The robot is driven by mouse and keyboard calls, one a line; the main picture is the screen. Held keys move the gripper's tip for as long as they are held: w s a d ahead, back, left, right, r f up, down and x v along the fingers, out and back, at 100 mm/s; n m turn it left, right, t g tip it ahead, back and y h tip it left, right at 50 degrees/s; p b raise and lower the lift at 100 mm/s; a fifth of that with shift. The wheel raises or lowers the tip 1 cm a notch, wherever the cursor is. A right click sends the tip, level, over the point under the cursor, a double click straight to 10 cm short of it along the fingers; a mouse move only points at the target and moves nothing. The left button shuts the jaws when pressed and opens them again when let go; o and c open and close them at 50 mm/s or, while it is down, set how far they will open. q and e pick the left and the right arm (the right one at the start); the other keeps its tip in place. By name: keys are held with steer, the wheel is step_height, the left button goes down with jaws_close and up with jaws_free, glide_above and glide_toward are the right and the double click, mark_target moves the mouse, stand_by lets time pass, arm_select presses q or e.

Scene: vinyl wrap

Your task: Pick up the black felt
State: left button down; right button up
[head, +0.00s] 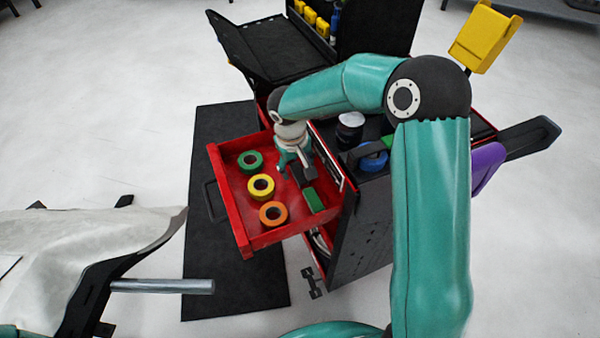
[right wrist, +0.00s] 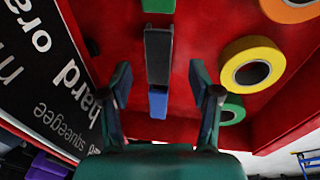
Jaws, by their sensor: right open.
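The black felt (right wrist: 158,55) is a dark narrow block lying in the open red drawer (head: 250,238), in a row between a green block (right wrist: 159,6) and a blue block (right wrist: 158,103). In the head view the black felt (head: 309,173) shows beside the gripper, partly hidden. My right gripper (head: 295,165) reaches down into the drawer. In the right wrist view its fingers (right wrist: 160,80) are spread, with the felt's near end between their tips in the picture. They hold nothing, and I cannot tell the exact height gap. My left gripper is not in view.
Green, yellow (head: 261,187) and orange (head: 272,214) tape rolls lie in the drawer left of the felt. The cart's side wall (head: 362,230) rises close on the right. A blue tape roll (head: 374,160) and a dark jar (head: 350,130) stand on the cart top.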

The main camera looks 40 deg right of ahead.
mark_target(299, 174)
steer(key=shift+w+d+f, duration=0.1)
steer(key=shift+d+f, duration=0.05)
steer(key=shift+f, duration=0.55)
steer(key=shift+w+d+f, duration=0.1)
steer(key=shift+f, duration=0.55)
steer(key=c, duration=0.9)
steer(key=shift+r, duration=0.15)
